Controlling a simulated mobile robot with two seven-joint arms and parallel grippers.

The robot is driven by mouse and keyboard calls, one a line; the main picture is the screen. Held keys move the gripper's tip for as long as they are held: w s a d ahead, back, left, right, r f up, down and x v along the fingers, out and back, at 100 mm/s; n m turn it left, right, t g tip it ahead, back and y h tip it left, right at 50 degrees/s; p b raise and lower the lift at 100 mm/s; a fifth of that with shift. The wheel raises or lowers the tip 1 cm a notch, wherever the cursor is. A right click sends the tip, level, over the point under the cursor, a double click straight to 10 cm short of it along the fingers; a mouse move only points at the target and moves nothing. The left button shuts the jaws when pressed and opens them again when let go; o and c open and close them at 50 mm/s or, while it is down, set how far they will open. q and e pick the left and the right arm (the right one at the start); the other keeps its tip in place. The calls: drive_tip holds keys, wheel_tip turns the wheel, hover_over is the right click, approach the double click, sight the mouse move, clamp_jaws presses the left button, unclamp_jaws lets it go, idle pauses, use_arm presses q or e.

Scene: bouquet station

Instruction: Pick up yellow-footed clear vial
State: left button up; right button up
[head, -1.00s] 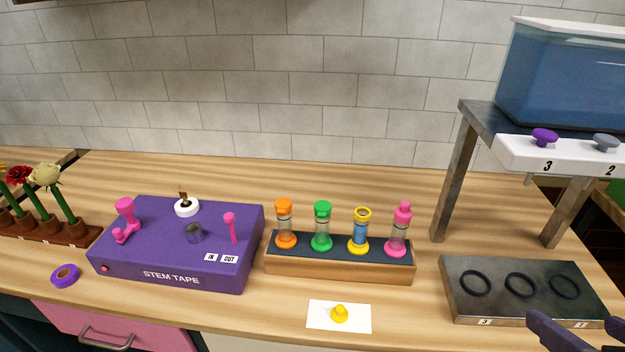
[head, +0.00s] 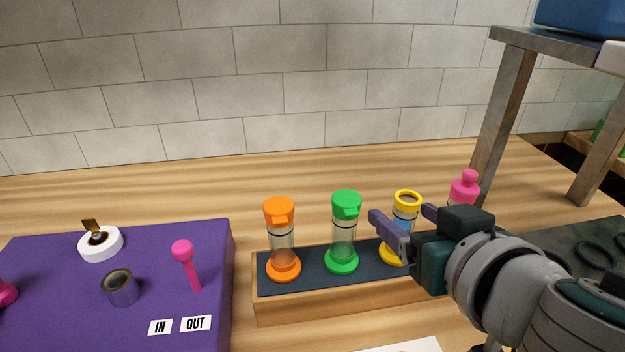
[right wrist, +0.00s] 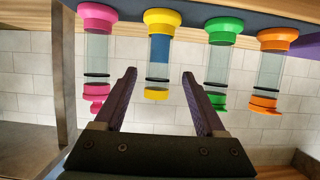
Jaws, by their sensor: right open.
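The yellow-footed clear vial (head: 405,213) stands upright in the rack, with a yellow ring at its open top and blue liquid inside. In the right wrist view the vial (right wrist: 158,78) appears upside down between the finger lines, nearer the left finger. My right gripper (head: 408,222) is open, with its fingers on either side of the vial in the head view; I cannot tell whether either touches it. The gripper (right wrist: 160,75) is empty in the right wrist view. My left gripper is not in view.
The wooden rack (head: 320,303) also holds an orange vial (head: 281,240), a green vial (head: 344,232) and a pink vial (head: 464,188), close beside the yellow one. The purple stem tape box (head: 60,290) is at left. A metal stand (head: 503,110) rises at right.

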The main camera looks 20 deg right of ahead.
drive_tip(key=x, duration=0.5)
drive_tip(key=shift+d, duration=0.15)
drive_tip(key=shift+r, duration=0.1)
drive_tip(key=shift+c, duration=0.3)
clamp_jaws()
